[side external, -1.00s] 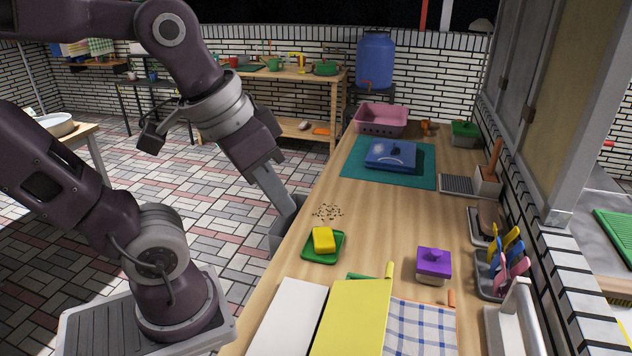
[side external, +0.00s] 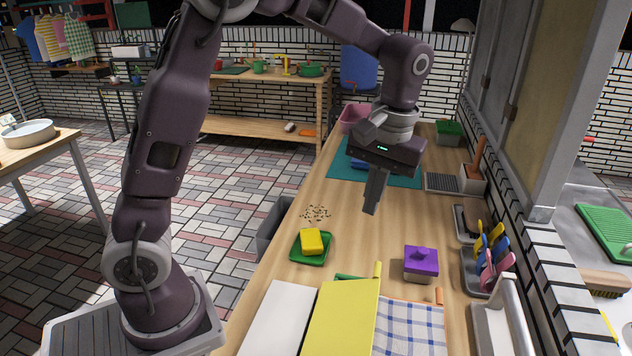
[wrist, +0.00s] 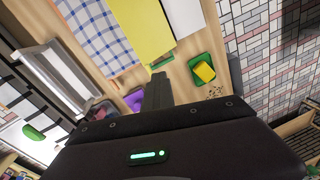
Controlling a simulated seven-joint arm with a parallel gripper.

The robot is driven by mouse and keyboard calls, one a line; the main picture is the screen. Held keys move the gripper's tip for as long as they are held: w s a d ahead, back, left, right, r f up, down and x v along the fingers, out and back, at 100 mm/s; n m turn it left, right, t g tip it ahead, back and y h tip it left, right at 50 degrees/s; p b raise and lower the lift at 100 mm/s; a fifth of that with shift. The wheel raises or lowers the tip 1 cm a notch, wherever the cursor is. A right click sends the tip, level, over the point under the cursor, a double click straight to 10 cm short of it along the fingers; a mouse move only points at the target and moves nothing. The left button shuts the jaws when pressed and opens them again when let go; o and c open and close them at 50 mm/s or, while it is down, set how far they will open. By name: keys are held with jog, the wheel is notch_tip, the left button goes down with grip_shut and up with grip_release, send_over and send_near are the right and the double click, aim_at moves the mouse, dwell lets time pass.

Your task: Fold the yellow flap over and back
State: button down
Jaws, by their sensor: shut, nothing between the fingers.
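The yellow flap (side external: 343,316) lies flat at the near end of the wooden counter, between a white panel (side external: 279,318) on its left and a blue checked cloth (side external: 409,328) on its right. In the wrist view the yellow flap (wrist: 138,27) shows at the top, beside the checked cloth (wrist: 97,33). My gripper (side external: 370,211) is shut and empty, pointing down above the middle of the counter, well beyond the flap and apart from it. The gripper fingers (wrist: 160,80) also show in the wrist view.
A yellow sponge (side external: 312,241) sits on a green dish (side external: 297,256). A purple-lidded box (side external: 421,262) stands right of it. A cutlery holder (side external: 483,270) lines the right wall. Dark crumbs (side external: 316,213) lie near the left edge. Bare counter surrounds the spot below my gripper.

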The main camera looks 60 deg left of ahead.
jog(key=w+f+n+g+y, duration=0.1)
jog(key=f, duration=0.5)
jog(key=w+a+f+g+y, duration=0.1)
jog(key=w+f+g, duration=0.1)
jog(key=f, duration=0.5)
jog(key=w+a+f+n+g+y, duration=0.1)
jog(key=w+f+y, duration=0.1)
jog(key=f, duration=0.5)
jog(key=shift+a+n+g, duration=0.2)
jog(key=shift+n+g, duration=0.1)
jog(key=shift+g, duration=0.1)
jog(key=s+a+r+t+h, duration=0.1)
jog(key=s+a+r, duration=0.3)
jog(key=r, duration=0.1)
jog(key=t+h, duration=0.4)
send_over(276, 275)
notch_tip(276, 275, down, 10)
jog(key=shift+r, duration=0.1)
jog(key=shift+f, duration=0.7)
jog(key=c, duration=2.1)
grip_release()
